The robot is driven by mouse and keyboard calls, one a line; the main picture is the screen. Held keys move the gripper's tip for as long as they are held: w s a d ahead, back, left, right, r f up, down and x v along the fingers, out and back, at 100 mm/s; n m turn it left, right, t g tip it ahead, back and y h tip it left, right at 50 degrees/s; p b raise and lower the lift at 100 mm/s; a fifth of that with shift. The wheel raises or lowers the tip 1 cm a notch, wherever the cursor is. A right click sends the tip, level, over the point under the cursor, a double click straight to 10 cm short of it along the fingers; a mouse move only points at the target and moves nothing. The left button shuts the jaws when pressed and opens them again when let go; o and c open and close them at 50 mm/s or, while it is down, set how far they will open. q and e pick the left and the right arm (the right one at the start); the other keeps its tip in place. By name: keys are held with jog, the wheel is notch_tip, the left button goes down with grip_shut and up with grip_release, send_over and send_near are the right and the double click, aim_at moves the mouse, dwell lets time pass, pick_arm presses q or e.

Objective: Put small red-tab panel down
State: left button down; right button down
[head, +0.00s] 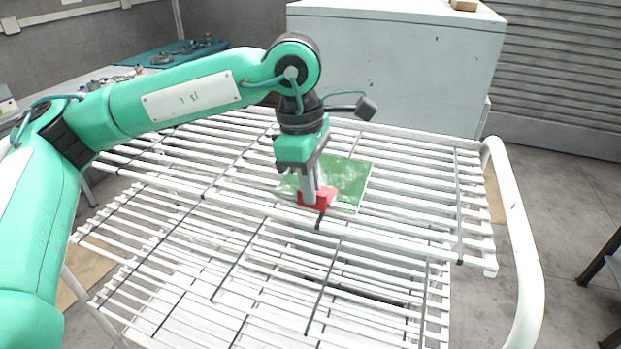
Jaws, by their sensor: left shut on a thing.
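The small panel (347,180) is a green plate with a red tab (325,199) at its near edge, in the middle of the head view. My left gripper (311,201) points down and is shut on the red tab. The panel lies flat at or just over the upper shelf of the white wire rack (420,190); I cannot tell whether it touches the bars. The gripper hides part of the panel's left side. My right gripper is not in view.
The rack's upper shelf is bare around the panel, and a lower shelf shows below it. A curved white rail (519,250) bounds the right side. A large grey-white cabinet (395,70) stands behind. A bench with small parts (175,52) is at the back left.

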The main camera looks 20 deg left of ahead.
pick_arm(q)
jog(key=shift+d, duration=0.1)
jog(key=shift+f, duration=0.15)
jog(key=c, duration=1.5)
grip_release()
jog(key=shift+r, duration=0.4)
notch_tip(320, 180, up, 12)
jog(key=a+b, duration=0.1)
jog(key=b, duration=0.2)
jog(key=shift+a+f, duration=0.2)
